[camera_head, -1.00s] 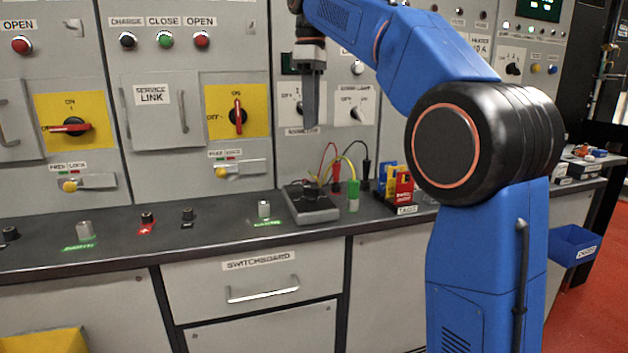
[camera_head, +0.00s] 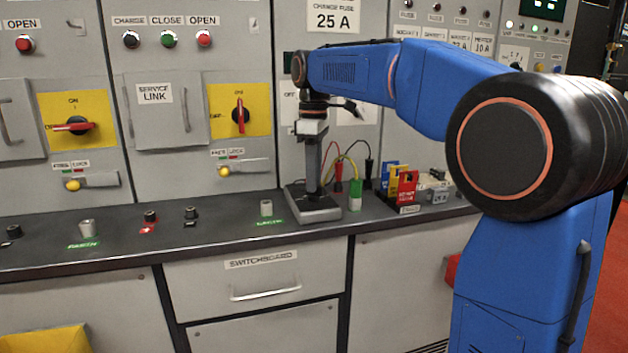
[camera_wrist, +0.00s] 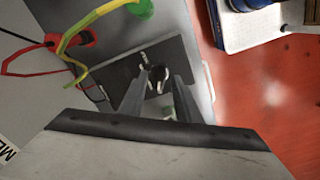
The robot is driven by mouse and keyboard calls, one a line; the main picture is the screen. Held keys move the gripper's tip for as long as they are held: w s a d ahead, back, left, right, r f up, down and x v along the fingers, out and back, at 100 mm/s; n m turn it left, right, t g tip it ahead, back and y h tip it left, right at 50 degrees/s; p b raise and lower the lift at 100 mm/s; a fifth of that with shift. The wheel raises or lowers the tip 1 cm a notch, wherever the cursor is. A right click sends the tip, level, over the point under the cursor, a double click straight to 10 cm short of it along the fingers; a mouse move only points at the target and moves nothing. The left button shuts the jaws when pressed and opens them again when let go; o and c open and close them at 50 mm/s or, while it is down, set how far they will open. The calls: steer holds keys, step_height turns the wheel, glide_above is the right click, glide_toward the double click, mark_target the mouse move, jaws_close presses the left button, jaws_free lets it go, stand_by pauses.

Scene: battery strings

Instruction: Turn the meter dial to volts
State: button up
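The meter (camera_head: 322,214) is a dark grey box on the bench top, with its face up. My gripper (camera_head: 313,192) points straight down over it, its fingers at or just above its face. In the wrist view the two fingers (camera_wrist: 159,84) are apart, one on each side of the small round black dial (camera_wrist: 157,74) with a pale mark. I cannot tell whether they touch the dial. The dial's markings are too small to read, and the gripper hides the dial in the head view.
Red, yellow and black leads (camera_head: 350,165) run behind the meter, near a green-topped plug (camera_head: 355,190). A tag rack (camera_head: 407,205) stands to the right. A metal post (camera_head: 266,208) stands close on the left. Switchboard panels rise behind the bench.

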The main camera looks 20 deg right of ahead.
steer(key=shift+f, duration=0.5)
jaws_close()
steer(key=shift+m, duration=0.3)
steer(key=m, duration=0.3)
steer(key=shift+m, duration=2.1)
